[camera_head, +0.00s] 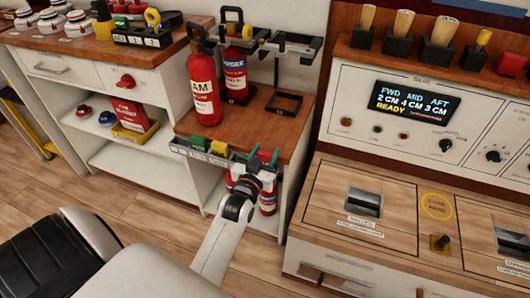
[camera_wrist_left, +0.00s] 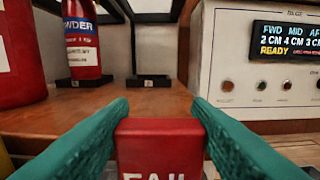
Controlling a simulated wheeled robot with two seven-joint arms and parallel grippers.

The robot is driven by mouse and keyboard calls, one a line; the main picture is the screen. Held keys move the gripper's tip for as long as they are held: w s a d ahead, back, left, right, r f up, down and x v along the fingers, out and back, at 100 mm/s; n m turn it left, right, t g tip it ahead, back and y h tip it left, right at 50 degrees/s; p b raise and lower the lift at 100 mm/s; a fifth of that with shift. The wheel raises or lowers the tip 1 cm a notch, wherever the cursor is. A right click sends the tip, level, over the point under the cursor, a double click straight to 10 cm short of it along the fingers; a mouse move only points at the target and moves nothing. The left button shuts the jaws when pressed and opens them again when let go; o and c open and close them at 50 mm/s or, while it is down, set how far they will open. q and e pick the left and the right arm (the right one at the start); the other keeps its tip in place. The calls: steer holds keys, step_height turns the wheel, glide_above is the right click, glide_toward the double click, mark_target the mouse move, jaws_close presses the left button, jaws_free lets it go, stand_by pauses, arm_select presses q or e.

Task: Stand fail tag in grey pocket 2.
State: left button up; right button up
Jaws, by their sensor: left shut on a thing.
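My left gripper (camera_head: 264,157) has green fingers and is at the right end of a rail on the front edge of the wooden counter. In the left wrist view it (camera_wrist_left: 160,120) is shut on the red fail tag (camera_wrist_left: 160,140), whose white lettering is cut off by the lower edge. The tag is upright between the fingers. The grey pocket rail (camera_head: 185,151) runs along the counter front with small labels. I cannot tell which pocket is number 2. My right gripper is not in view.
Red extinguishers (camera_head: 203,90) (camera_head: 235,72) stand on the counter (camera_head: 255,115) behind the rail, beside black metal stands (camera_head: 283,103). A console with a lit display (camera_head: 414,102) is at the right. More extinguishers sit on the shelf below my gripper.

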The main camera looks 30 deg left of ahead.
arm_select(q)
steer(key=shift+f, duration=0.6)
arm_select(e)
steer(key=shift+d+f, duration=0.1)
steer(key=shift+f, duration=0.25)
arm_select(q)
steer(key=o, duration=1)
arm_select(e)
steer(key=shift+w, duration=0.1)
arm_select(q)
steer(key=shift+o, duration=0.2)
steer(key=shift+s, duration=0.1)
steer(key=shift+s+d, duration=0.1)
steer(key=shift+s, duration=0.25)
steer(key=v, duration=0.2)
steer(key=shift+s+d, duration=0.1)
steer(key=shift+s, duration=0.3)
steer(key=p+v, duration=0.1)
steer(key=v, duration=0.7)
steer(key=shift+s, duration=0.15)
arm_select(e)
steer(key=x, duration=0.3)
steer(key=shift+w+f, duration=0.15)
